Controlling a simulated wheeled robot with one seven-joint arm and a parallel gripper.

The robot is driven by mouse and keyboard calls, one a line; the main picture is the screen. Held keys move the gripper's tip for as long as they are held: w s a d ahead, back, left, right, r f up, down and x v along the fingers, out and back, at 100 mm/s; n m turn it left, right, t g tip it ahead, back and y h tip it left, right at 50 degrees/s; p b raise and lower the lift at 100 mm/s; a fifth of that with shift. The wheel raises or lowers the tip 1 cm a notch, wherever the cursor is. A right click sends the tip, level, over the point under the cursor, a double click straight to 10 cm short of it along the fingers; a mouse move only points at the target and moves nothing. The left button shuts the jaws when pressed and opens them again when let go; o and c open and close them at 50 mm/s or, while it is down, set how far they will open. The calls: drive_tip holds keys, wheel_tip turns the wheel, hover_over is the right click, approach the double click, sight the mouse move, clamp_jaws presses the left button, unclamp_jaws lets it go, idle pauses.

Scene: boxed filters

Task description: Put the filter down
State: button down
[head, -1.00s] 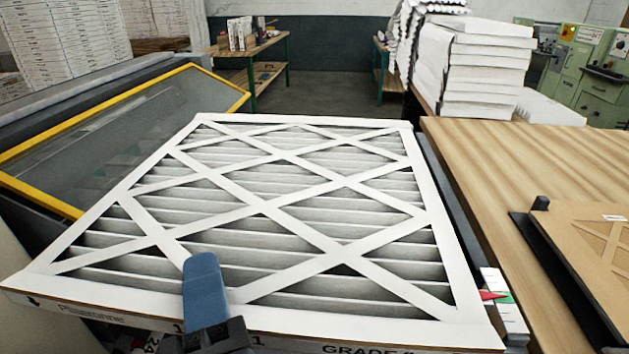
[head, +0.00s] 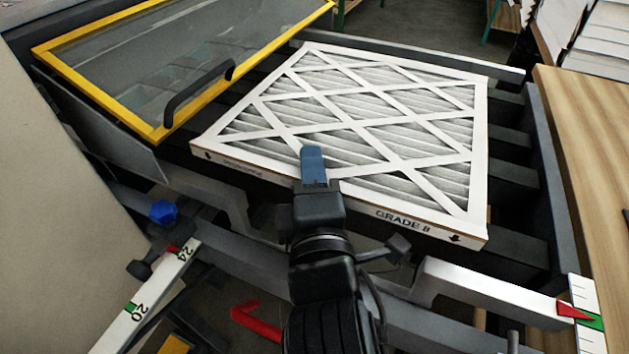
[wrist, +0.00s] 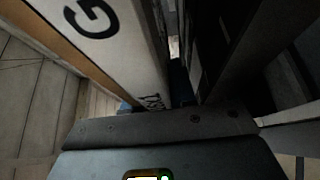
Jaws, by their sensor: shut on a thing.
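The filter (head: 375,130) is a flat square with a white card frame, pleated grey-white media and white diagonal strips. "GRADE 8" is printed on its near side. It lies roughly level over the dark slatted bed (head: 515,140) of a machine. I cannot tell whether it touches the slats. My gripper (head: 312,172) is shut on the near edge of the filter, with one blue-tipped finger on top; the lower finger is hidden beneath. In the wrist view the filter's printed side (wrist: 125,50) fills the upper left, close to the gripper.
A yellow-framed clear guard (head: 150,115) with a black handle stands raised at the left of the bed. A grey rail (head: 490,290) crosses in front. A scale with a red pointer (head: 580,312) is at right. A wooden table (head: 590,150) lies beyond the bed's right side.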

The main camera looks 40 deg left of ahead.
drive_tip(key=shift+w+a+f, duration=0.35)
drive_tip(key=shift+w+f, duration=0.05)
drive_tip(key=shift+w, duration=0.15)
drive_tip(key=shift+f, duration=2)
drive_tip(key=shift+f, duration=0.4)
drive_tip(key=shift+f+b, duration=0.25)
drive_tip(key=shift+b, duration=0.05)
